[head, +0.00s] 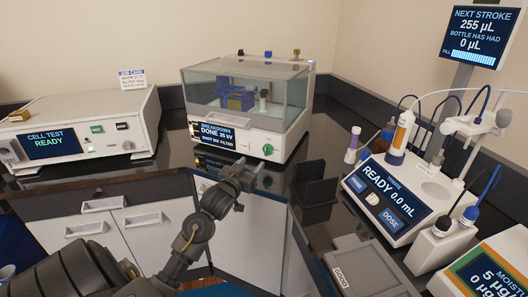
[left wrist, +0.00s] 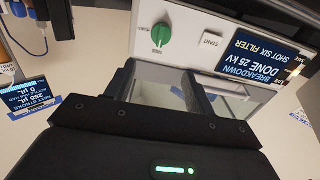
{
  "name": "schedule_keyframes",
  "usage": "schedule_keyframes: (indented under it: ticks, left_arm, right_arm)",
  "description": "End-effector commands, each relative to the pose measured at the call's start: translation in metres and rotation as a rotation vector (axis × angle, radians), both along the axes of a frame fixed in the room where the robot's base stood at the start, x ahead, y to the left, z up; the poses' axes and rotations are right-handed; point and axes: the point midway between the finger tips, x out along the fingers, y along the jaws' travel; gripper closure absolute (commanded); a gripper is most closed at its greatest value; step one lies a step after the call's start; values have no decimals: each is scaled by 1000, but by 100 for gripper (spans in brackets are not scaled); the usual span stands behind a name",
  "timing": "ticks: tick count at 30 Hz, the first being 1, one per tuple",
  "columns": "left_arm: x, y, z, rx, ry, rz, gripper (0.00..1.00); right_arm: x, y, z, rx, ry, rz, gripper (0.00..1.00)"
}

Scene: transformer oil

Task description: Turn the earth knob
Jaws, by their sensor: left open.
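The breakdown tester (head: 247,108) is a white box with a clear lidded chamber at the back of the counter. Its screen (head: 213,134) reads "DONE 25 kV, SHOT SIX FILTER". A green round knob (head: 267,149) with a pale pointer mark sits on its lower front, right of the screen. The knob also shows in the left wrist view (left wrist: 162,35), where the picture is upside down; its small label is too blurred to read. My left gripper (head: 250,172) is open and empty, in front of the tester and a little below the knob, apart from it.
The cell test unit (head: 80,130) stands at the left, reading "READY". A titrator (head: 385,198) with bottles and tubing stands at the right, near a moisture unit (head: 485,272). White drawers (head: 135,222) lie below the dark counter edge.

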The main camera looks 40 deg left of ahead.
Motion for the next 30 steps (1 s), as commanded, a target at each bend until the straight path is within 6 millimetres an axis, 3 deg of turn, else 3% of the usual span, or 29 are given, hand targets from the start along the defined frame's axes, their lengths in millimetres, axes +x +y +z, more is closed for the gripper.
schedule_keyframes:
  ticks: [5,18,24,30]
  left_arm:
    - [14,3,1,0,1,0,46]
    - [87,23,0,0,3,1,46]
    - [102,27,-1,2,5,0,46]
    - [104,27,-2,2,4,0,46]
  right_arm:
    - [0,1,3,1,0,0,64]
    - [0,-2,15,-2,1,2,64]
    - [0,-5,16,-5,0,4,64]
    - [0,-5,16,-5,0,4,64]
